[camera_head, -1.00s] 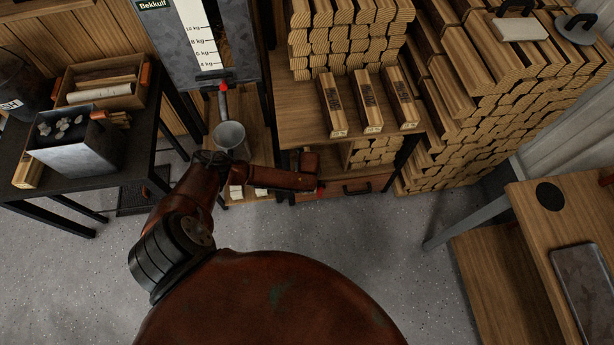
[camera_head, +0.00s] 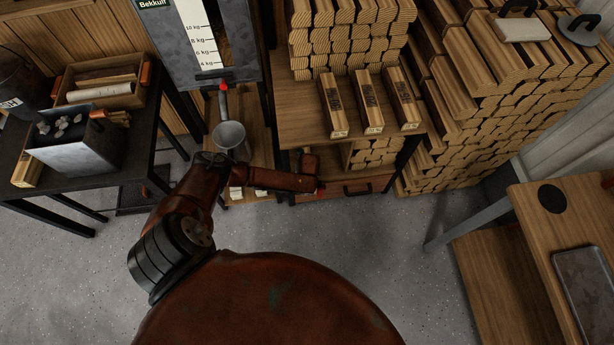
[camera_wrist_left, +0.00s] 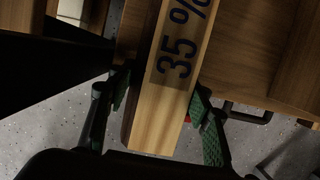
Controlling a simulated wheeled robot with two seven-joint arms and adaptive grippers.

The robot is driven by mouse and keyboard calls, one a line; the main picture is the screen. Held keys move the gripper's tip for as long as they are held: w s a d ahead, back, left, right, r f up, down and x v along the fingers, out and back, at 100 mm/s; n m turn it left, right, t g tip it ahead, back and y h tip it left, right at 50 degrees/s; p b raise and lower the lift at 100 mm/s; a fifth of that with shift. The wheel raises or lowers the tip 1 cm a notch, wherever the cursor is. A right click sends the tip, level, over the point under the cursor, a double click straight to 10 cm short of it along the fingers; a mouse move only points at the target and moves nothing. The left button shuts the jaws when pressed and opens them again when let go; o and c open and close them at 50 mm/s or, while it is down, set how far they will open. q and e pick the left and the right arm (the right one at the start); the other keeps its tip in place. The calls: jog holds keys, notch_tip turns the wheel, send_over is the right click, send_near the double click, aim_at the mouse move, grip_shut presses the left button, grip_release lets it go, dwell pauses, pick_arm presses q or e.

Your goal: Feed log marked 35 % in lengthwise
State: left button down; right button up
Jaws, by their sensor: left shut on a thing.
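A pale wooden log marked 35 % (camera_wrist_left: 157,125) shows in the left wrist view, with its near end toward the camera. My left gripper (camera_wrist_left: 165,100) is shut on this log near that end, a green-padded finger on each side. In the head view my left arm comes in from the left, but its fingers do not show. Three short logs with dark markings lie side by side on the wooden shelf (camera_head: 293,126): a left one (camera_head: 333,106), a middle one (camera_head: 368,104) and a right one (camera_head: 402,100). Their markings are too small to read. My right gripper is not in view.
Stacked firewood (camera_head: 480,125) fills the back right. A black table (camera_head: 62,186) at the left bears a metal box (camera_head: 80,158) and a wooden tray (camera_head: 126,101). A wooden table (camera_head: 580,215) stands at the right. Grey floor (camera_head: 380,250) lies open between.

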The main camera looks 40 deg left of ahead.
pick_arm(q)
jog(key=c, duration=1.2)
grip_release()
jog(key=shift+c, duration=0.2)
jog(key=o, duration=0.6)
jog(key=shift+s, duration=0.1)
jog(key=shift+a, duration=0.1)
jog(key=shift+a, duration=0.1)
jog(key=shift+a+p+v, duration=0.2)
jog(key=shift+p+v, duration=0.65)
jog(key=shift+v, duration=0.15)
jog(key=shift+d+p+v, duration=0.2)
jog(key=shift+p+v, duration=0.6)
jog(key=shift+v, duration=0.1)
jog(key=shift+d+r+p, duration=0.25)
jog(key=shift+r+p, duration=0.4)
jog(key=shift+p+v, duration=0.85)
jog(key=shift+v, duration=0.1)
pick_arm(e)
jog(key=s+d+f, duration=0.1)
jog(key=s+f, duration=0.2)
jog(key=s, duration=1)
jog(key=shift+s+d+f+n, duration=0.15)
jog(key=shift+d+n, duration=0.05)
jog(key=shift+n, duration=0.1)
